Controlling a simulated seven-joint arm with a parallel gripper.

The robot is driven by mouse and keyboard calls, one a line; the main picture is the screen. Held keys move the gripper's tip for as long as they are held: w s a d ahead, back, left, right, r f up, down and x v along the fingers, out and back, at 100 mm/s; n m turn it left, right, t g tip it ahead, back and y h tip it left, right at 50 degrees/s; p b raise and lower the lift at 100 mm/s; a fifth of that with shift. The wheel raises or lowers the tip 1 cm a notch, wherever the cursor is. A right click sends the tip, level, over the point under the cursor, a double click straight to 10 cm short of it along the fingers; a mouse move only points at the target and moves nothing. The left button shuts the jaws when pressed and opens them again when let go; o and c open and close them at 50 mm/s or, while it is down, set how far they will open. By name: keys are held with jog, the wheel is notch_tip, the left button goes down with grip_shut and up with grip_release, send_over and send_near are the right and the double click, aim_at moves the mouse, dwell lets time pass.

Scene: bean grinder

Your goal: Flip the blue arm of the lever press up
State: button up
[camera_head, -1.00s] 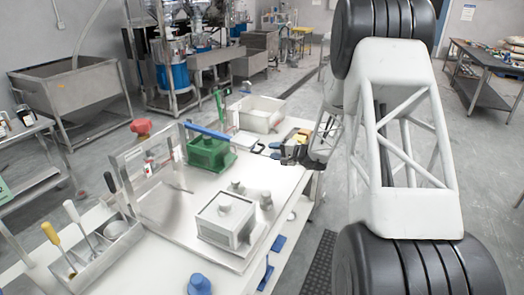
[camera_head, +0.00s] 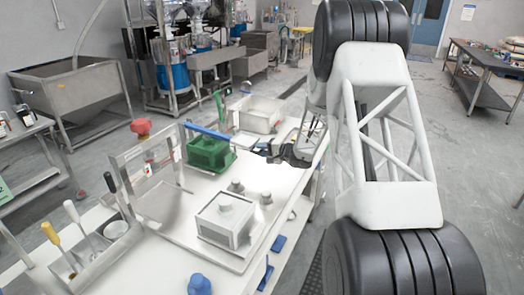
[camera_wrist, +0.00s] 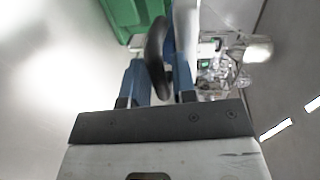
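In the wrist view, my two blue fingers (camera_wrist: 157,64) are spread. A dark rounded piece (camera_wrist: 157,42) shows between and beyond their tips; I cannot tell whether they touch it. A green part (camera_wrist: 132,14) shows at the top left there. The blue arm is not clear in that view.
A white bin (camera_head: 257,113) stands behind the green body. A upright green handle (camera_head: 219,106) rises beside it. A white box (camera_head: 225,219) on a metal tray (camera_head: 165,205) stands nearer.

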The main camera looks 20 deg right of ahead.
grip_shut()
jog(key=shift+r, duration=0.1)
jog(key=shift+r, duration=0.7)
notch_tip(320, 180, up, 14)
jog(key=w+a+r+g+h, duration=0.1)
jog(key=w+a+g+h, duration=0.1)
jog(key=g+h, duration=0.1)
jog(key=w+a+r+g+h, duration=0.1)
jog(key=w+a+r, duration=0.4)
jog(key=r, duration=0.4)
jog(key=w+a+r+g+h, duration=0.1)
jog(key=w+a+r, duration=0.4)
jog(key=r, duration=0.5)
jog(key=w+a+r+g+h, duration=0.1)
jog(key=w+a+r, duration=0.3)
jog(key=w+a, duration=0.5)
jog(key=w+a+r+g+h, duration=0.1)
jog(key=w+a+r, duration=0.3)
jog(key=w+a, duration=0.6)
jog(key=shift+w+a+g+h, duration=0.3)
jog(key=shift+w, duration=0.4)
